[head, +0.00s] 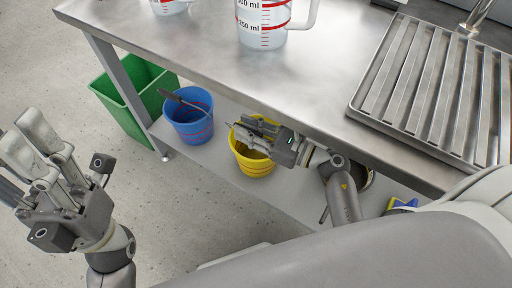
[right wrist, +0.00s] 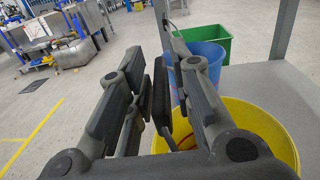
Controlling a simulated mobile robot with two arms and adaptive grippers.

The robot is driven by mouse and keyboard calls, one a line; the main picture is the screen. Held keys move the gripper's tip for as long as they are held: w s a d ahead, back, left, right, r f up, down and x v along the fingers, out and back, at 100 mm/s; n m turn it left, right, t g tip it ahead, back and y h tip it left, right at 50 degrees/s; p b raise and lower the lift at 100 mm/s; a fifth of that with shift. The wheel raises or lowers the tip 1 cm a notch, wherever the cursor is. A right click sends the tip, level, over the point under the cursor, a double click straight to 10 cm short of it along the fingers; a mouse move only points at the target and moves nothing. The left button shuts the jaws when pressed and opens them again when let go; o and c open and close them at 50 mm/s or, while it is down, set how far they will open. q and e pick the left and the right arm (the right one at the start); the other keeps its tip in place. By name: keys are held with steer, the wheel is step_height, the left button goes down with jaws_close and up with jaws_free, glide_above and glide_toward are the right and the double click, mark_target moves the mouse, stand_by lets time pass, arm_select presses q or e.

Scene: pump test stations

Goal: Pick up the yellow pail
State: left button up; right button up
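The yellow pail (head: 254,163) stands upright on the lower shelf under the steel bench. It also shows at the lower right of the right wrist view (right wrist: 265,122). My right gripper (head: 252,128) is over the pail's mouth and hides part of its rim. My left gripper (head: 27,150) is open and empty at the left, over the floor, well away from the pail.
The bench top (head: 215,60) overhangs the shelf (head: 215,160) and carries a measuring jug (head: 263,25).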

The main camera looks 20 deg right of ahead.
jaws_close()
steer(key=shift+r, duration=0.1)
